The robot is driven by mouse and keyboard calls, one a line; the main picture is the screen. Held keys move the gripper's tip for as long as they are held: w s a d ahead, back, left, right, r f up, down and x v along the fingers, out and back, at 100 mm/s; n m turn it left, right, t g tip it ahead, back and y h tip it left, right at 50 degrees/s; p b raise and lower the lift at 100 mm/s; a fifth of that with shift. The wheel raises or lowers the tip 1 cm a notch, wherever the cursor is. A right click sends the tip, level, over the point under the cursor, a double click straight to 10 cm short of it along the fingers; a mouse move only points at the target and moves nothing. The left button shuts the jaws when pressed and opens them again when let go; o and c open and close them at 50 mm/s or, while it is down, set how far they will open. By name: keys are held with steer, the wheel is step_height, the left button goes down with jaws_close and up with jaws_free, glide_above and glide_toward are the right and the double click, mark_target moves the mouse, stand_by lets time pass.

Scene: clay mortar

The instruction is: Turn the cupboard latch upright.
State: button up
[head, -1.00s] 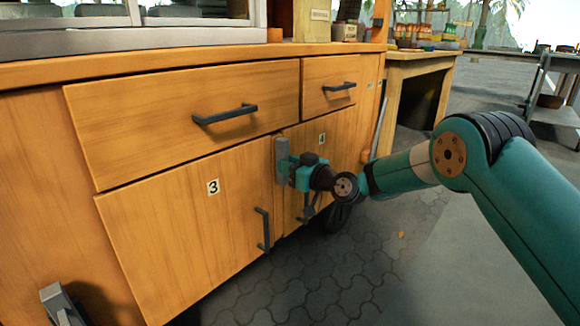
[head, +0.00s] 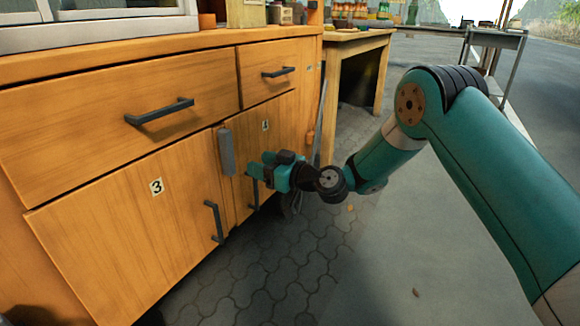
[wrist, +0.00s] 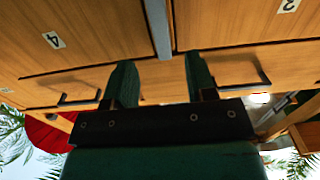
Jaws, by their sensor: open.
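The cupboard latch (head: 226,151) is a grey bar. It stands upright, or very nearly so, at the seam between the doors numbered 3 and 4. In the wrist view, which is upside down, the latch (wrist: 158,28) shows as a grey strip at the top, ahead of the gap between my fingers. My gripper (head: 258,169) is open and empty, a little to the right of the latch and apart from it in the head view. Both green fingers also show in the wrist view (wrist: 159,66), with nothing between them.
Door 3 (head: 125,215) and door 4 (head: 275,130) are closed and have dark handles that stick out (head: 213,221). Drawers with handles (head: 160,111) are above. A wooden table (head: 350,50) stands behind at right. The paved floor (head: 300,270) is clear.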

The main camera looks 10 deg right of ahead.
steer(key=p+v, duration=0.1)
steer(key=v, duration=0.7)
steer(key=shift+s, duration=0.1)
steer(key=s+a+r+n+g+h+p, duration=0.1)
steer(key=s+a+r+g+p, duration=0.1)
steer(key=s+r+g, duration=0.4)
steer(key=s+a+r+n+g+h+p, duration=0.1)
steer(key=s+a+r+g+p, duration=0.2)
steer(key=s+r, duration=0.6)
steer(key=s+d+r+m+g+h+p, duration=0.1)
steer(key=s+d+r+m+h+p, duration=0.2)
steer(key=s+d, duration=0.5)
steer(key=s+d+r+m+g+h+p, duration=0.1)
steer(key=s+d+m+h, duration=0.3)
steer(key=s, duration=0.8)
step_height(320, 180, up, 37)
steer(key=n+h+p, duration=0.1)
steer(key=p, duration=3.6)
steer(key=shift+a+r, duration=0.2)
steer(key=shift+a, duration=0.15)
steer(key=shift+w, duration=0.15)
